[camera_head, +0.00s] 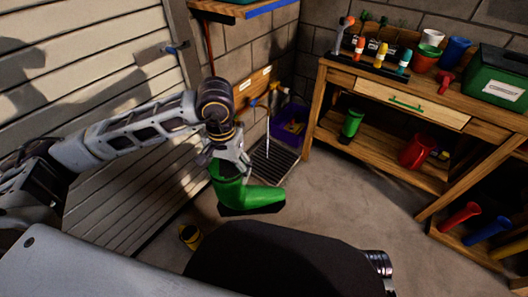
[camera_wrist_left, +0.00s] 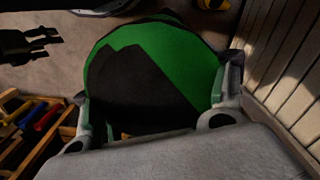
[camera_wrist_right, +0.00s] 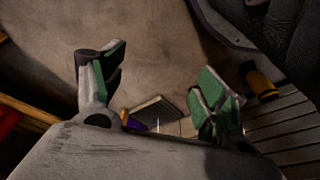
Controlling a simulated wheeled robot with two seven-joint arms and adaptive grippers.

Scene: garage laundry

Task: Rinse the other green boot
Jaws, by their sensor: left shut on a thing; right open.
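A green boot (camera_head: 245,195) with a dark sole hangs from my left gripper (camera_head: 232,160), toe pointing right, above the floor. In the left wrist view the fingers are shut on the boot's wide green top (camera_wrist_left: 195,60), and its dark inside shows. The dark drain grate (camera_head: 275,162) lies on the floor behind the boot, by the wall. A tap (camera_head: 275,90) is on the wall above it, with a thin pale vertical line below that looks like water. The boot is apart from this line. My right gripper (camera_wrist_right: 158,85) is open and empty; the grate (camera_wrist_right: 155,106) shows beyond it.
A purple bin (camera_head: 290,125) stands behind the grate. A wooden workbench (camera_head: 420,170) at right holds a green container (camera_head: 350,124) and a red one (camera_head: 417,150) on its shelf. A yellow-and-black object (camera_head: 190,237) lies near the shutter (camera_head: 120,200). The middle floor is clear.

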